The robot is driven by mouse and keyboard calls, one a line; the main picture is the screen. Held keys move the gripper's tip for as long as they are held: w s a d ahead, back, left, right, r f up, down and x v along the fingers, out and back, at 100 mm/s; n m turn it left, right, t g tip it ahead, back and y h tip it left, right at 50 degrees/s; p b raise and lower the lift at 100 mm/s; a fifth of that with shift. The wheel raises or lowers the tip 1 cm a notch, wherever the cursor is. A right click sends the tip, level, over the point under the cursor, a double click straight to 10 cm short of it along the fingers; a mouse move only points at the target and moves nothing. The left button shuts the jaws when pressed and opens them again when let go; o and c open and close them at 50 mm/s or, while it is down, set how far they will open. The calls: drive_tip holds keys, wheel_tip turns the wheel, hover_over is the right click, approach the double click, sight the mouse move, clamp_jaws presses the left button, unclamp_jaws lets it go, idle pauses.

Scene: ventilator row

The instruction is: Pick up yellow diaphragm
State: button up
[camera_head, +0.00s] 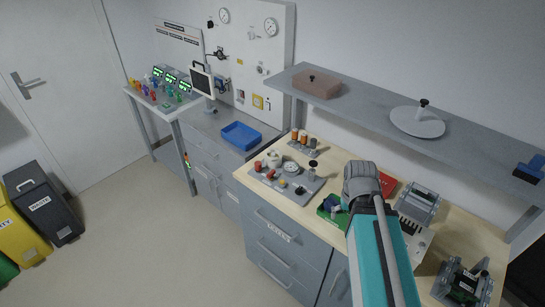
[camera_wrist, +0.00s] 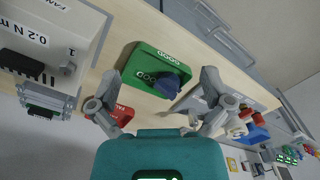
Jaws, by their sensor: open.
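A small yellow part (camera_head: 282,184), which may be the yellow diaphragm, sits on a grey parts board (camera_head: 262,177) on the wooden bench; it is too small to tell its shape. The grey board also shows partly in the wrist view (camera_wrist: 262,97), right of my gripper, with no clear yellow part on it. My gripper (camera_wrist: 160,76) is open and empty. Between its fingers, beyond them, is a green tray marked GOOD (camera_wrist: 146,58) with a dark blue piece in it.
A red tray (camera_head: 387,183) and grey devices (camera_head: 418,203) stand on the bench around my arm. A grey shelf (camera_head: 380,112) overhangs the bench at the back. A blue bin (camera_head: 241,135) stands on the counter to the left. The floor in front is clear.

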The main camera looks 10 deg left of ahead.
drive_tip(key=shift+f+b, duration=0.45)
drive_tip(key=c, duration=0.4)
drive_tip(key=shift+f+b, duration=0.9)
drive_tip(key=c, duration=0.4)
drive_tip(key=shift+f+b, duration=0.5)
drive_tip(key=shift+f, duration=0.05)
